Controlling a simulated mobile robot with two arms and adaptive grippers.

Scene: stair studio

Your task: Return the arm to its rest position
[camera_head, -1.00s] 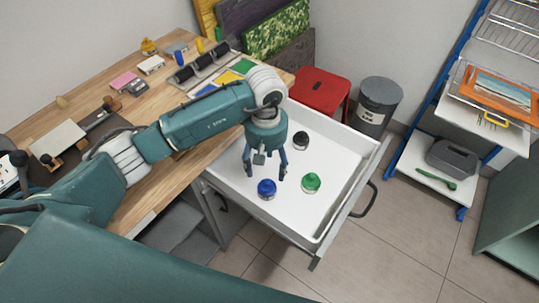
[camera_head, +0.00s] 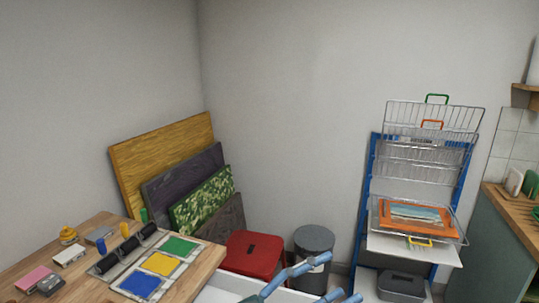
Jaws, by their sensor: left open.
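My left gripper (camera_head: 322,281) shows only in part at the bottom edge of the head view. Its blue-grey fingers are spread apart with nothing visible between them. The rest of my left arm is below the picture. The gripper is in front of the white drawer (camera_head: 236,284), of which only a part shows at the bottom edge. The drawer's inside and anything in it are out of view. My right gripper is not in view.
The wooden workbench (camera_head: 205,270) at lower left holds a tray of colour squares, a roller rack and small items. A red stool (camera_head: 252,255) and a grey bin (camera_head: 312,245) stand behind the drawer. A blue-framed rack (camera_head: 366,190) stands right.

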